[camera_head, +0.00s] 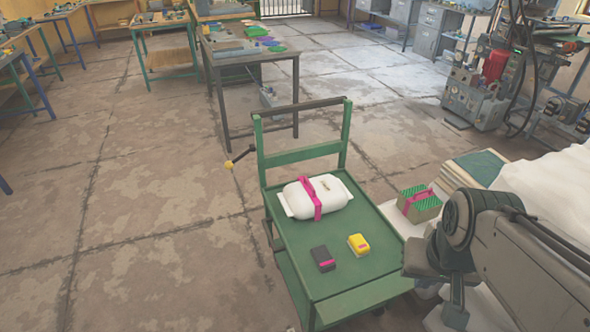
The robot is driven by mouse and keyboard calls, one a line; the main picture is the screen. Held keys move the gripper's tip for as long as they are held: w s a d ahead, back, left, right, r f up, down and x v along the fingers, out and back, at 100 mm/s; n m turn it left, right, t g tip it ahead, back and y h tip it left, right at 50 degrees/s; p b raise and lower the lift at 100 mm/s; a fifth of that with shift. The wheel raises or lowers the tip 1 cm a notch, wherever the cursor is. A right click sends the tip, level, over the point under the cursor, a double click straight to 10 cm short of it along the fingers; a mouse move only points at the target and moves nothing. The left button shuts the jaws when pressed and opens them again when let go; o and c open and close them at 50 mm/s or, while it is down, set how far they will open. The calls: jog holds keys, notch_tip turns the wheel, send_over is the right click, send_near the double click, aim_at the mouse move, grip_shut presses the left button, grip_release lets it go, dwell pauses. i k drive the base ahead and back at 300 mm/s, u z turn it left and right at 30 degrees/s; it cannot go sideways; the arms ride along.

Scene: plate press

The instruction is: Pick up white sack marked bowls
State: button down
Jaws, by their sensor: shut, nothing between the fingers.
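A white sack (296,200) with a pink band and handle around its middle lies on the green top of a cart (290,264). A small mark shows on its upper side, too small to read. My gripper (456,312) points down at the lower right, beyond the cart's right edge. It is shut and empty, well apart from the sack. No part of the sack is hidden by my arm.
A dark box (323,259) and a yellow box (358,244) lie on the cart in front of the sack. A green-topped crate with a pink strap (419,206) stands to the right, near a white heap (555,190). The cart's raised handle frame (303,154) stands behind the sack.

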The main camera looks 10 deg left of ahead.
aim_at(305, 198)
jog(key=u, duration=1.85)
jog(key=i, duration=4.2)
jog(key=z, duration=2.8)
